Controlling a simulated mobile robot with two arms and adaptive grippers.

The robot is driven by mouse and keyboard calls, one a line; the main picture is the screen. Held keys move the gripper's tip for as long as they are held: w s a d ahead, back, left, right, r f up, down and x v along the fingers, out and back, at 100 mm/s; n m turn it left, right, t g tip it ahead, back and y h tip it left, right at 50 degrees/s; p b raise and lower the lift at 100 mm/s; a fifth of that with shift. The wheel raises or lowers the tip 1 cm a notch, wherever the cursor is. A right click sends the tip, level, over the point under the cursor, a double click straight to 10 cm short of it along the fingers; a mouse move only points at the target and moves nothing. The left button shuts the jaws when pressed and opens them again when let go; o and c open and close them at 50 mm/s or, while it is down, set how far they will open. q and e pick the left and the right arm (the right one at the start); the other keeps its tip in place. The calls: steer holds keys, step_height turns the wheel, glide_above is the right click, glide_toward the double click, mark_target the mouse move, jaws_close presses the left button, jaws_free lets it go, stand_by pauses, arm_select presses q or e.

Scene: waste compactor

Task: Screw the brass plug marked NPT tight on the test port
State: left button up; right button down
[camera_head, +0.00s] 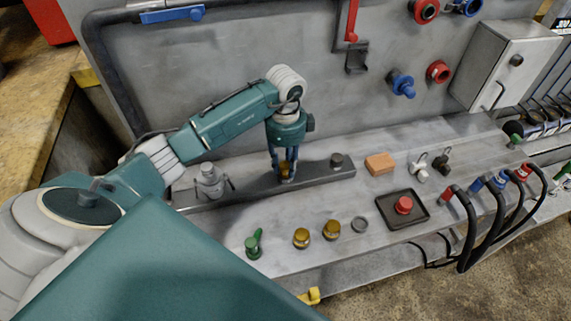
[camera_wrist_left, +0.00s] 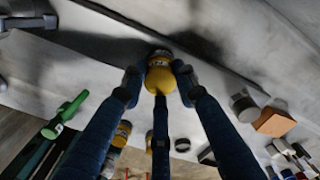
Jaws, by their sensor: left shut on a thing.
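My left gripper (camera_head: 286,173) points down at the dark raised bar (camera_head: 240,185) on the bench, with its fingers shut on a brass plug (camera_head: 285,172). In the left wrist view the same plug (camera_wrist_left: 160,76) sits between my fingers (camera_wrist_left: 159,88), at the bar. The fingers hide its lower part, so I cannot tell how far it is seated on the port, and I cannot read a marking. Two other brass plugs, one (camera_head: 301,237) and another (camera_head: 331,229), stand on the bench in front. My right gripper is not in view.
Black hoses loop at right.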

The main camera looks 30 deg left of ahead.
arm_select(q)
steer(key=shift+m+b, duration=0.5)
steer(key=shift+m, duration=0.7)
steer(key=shift+m+b, duration=0.3)
steer(key=shift+m, duration=0.9)
